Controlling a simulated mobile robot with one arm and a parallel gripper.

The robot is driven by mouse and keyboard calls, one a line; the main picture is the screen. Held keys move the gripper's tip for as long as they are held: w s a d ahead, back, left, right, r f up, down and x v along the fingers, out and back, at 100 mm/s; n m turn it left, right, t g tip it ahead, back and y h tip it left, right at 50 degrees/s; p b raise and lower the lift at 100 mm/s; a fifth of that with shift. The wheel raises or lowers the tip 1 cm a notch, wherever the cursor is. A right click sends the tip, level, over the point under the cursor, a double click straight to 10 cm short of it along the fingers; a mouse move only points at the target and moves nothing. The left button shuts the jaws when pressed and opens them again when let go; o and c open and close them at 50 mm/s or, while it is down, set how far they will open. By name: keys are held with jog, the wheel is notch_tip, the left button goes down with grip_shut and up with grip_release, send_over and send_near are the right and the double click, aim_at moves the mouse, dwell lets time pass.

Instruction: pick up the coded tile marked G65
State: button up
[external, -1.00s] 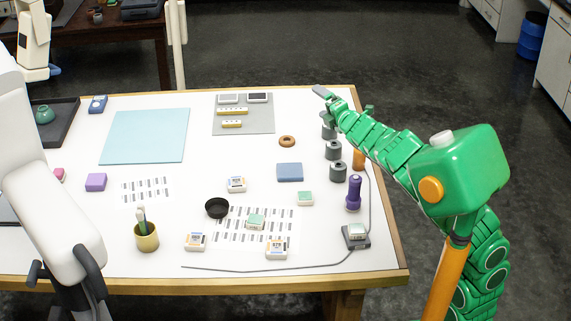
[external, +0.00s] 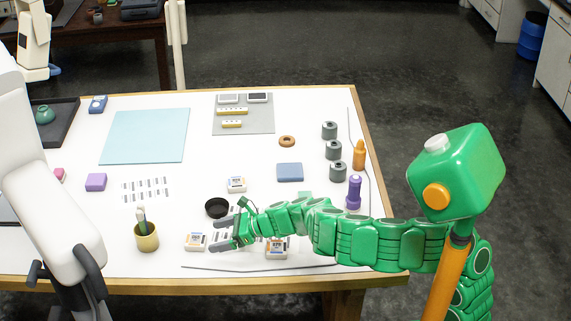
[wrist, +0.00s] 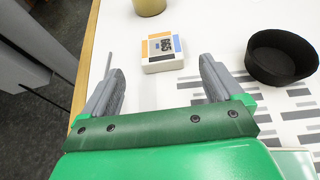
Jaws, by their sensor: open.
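A white tile with orange and blue edge patches (external: 196,242) lies on the white table near its front edge. In the wrist view the same tile (wrist: 163,52) shows a dark code that appears to read G65. It lies just beyond my fingertips and roughly between their lines. My gripper (external: 219,234) is open and empty, to the right of the tile, its fingers pointing left. In the wrist view its two grey fingers (wrist: 160,72) stand apart on either side of the tile, with no contact seen.
A black round dish (external: 216,207) stands close behind my gripper. A gold cup (external: 146,236) with tools stands left of the tile. Similar tiles lie behind (external: 237,185) and under my arm (external: 277,254). A printed sheet (wrist: 215,88) lies below my fingers.

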aim_at(198, 239)
jog(key=shift+x, duration=3.3)
jog(key=shift+w+r, duration=0.1)
jog(key=shift+w, duration=0.05)
jog(key=shift+c, duration=0.4)
jog(key=c, duration=1.1)
